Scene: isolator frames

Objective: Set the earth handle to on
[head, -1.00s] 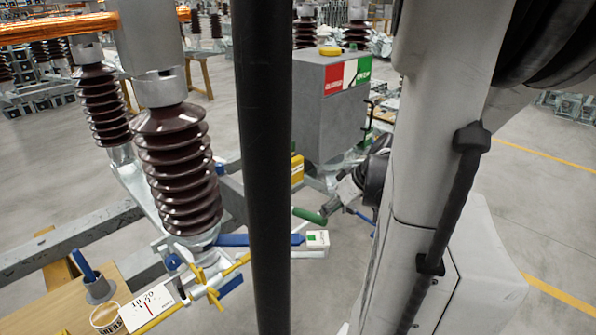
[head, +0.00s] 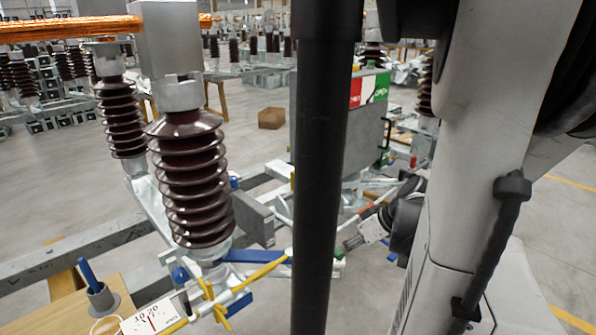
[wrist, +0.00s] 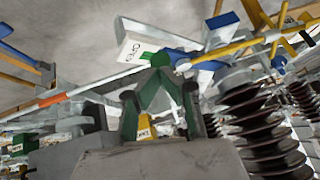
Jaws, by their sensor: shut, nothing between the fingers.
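My gripper (wrist: 160,66) is shut, its green fingers meeting in a point in the wrist view. Blue bars (wrist: 186,57) and yellow bars (wrist: 246,44) lie beyond and right. I cannot tell for certain which part is the earth handle.
A brown ribbed insulator (head: 190,180) stands left of my column; another (wrist: 262,120) is close right in the wrist view. A grey cabinet (head: 365,135) with a red and green sign stands behind. Open floor lies right.

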